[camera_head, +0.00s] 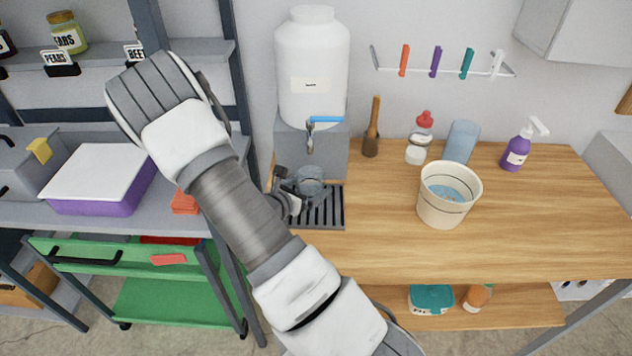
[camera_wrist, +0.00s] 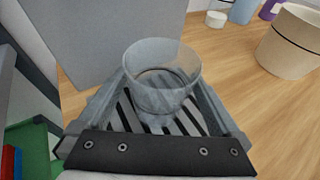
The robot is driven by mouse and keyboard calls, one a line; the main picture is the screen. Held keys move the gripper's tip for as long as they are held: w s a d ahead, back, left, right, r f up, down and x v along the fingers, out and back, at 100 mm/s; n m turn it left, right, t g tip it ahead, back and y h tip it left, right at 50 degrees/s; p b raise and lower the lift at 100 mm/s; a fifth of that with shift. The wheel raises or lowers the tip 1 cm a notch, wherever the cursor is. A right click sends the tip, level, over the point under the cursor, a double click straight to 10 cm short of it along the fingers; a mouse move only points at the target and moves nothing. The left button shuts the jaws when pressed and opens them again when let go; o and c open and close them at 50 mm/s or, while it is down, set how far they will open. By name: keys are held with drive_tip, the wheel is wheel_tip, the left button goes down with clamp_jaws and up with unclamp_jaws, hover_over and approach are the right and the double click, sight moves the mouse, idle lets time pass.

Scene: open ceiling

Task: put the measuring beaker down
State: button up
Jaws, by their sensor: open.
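The measuring beaker (camera_head: 310,183) is a clear, round glass vessel below the tap of the white water dispenser. It stands upright on the dark slatted drip tray (camera_head: 326,212). In the wrist view the beaker (camera_wrist: 162,80) is between the two fingers of my gripper (camera_wrist: 163,98), with the slats of the tray showing below and through it. My gripper is open, one finger on each side of the beaker. In the head view my gripper (camera_head: 292,190) is at the beaker's left, partly hidden behind my arm. The beaker's contents are hard to make out.
The white dispenser (camera_head: 311,75) with its blue-handled tap (camera_head: 322,120) rises on a grey block behind the beaker. A cream bucket (camera_head: 447,206), a red-capped bottle (camera_head: 419,140) and a purple spray bottle (camera_head: 517,150) stand to the right. Bare wooden counter lies right of the tray.

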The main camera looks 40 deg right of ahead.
drive_tip(key=v, duration=0.8)
drive_tip(key=shift+s+a+r, duration=0.1)
drive_tip(key=shift+a+r, duration=0.05)
drive_tip(key=shift+a, duration=0.15)
drive_tip(key=s+a+r+m+g+y, duration=0.2)
drive_tip(key=s+r+m+g+y, duration=0.3)
drive_tip(key=s+r+m, duration=0.65)
drive_tip(key=s+a+r+m+t+y, duration=0.5)
drive_tip(key=a+r+m+y, duration=0.3)
drive_tip(key=a+r+m, duration=0.2)
drive_tip(key=s+a+r, duration=0.1)
drive_tip(key=a, duration=0.1)
drive_tip(key=shift+a+r+m+t, duration=0.3)
drive_tip(key=shift+m, duration=0.05)
drive_tip(key=shift+s, duration=0.1)
